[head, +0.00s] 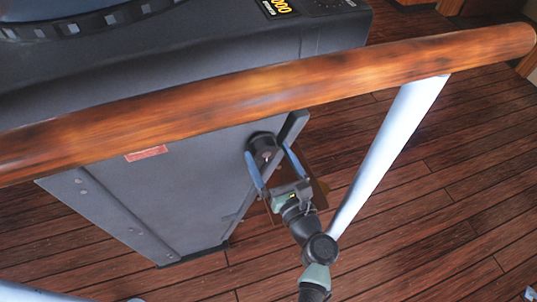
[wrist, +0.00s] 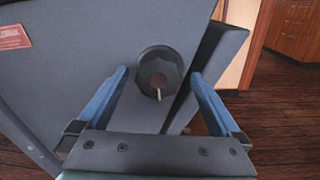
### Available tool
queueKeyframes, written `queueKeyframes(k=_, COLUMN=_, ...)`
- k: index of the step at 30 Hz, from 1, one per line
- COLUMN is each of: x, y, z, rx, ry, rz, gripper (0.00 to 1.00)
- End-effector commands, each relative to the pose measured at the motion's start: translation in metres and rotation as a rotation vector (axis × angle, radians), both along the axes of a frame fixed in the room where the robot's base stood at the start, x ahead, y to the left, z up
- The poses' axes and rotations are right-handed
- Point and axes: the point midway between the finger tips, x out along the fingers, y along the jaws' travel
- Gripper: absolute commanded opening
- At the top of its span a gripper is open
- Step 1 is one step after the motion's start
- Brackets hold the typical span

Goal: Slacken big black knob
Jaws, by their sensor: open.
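The big black knob (wrist: 160,72) is a round, lobed knob on the side of a dark grey cabinet (wrist: 85,55). It has a brownish centre with a small light pin pointing down. In the head view the knob (head: 261,142) shows partly, near the cabinet's right edge below the wooden rail. My gripper (wrist: 163,80) is open, with one blue finger on each side of the knob and a visible gap to each. In the head view my gripper (head: 267,160) reaches up to the knob from below. Whether the fingertips reach past the knob's face is hard to tell.
A wooden handrail (head: 300,85) crosses above my arm, with a pale metal post (head: 390,150) just right of it. A slanted dark bar (wrist: 205,75) stands close beside the right finger. A red label (head: 146,153) is on the cabinet. Plank floor lies open at right.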

Motion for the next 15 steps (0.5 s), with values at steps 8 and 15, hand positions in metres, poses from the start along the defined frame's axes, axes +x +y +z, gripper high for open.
queueKeyframes(k=8, x=0.0088, y=0.0036, z=0.0002, rx=0.000, ry=0.000, rz=0.000, gripper=1.00)
queueKeyframes(k=15, x=0.0085, y=0.0035, z=0.0002, rx=0.000, ry=0.000, rz=0.000, gripper=0.82)
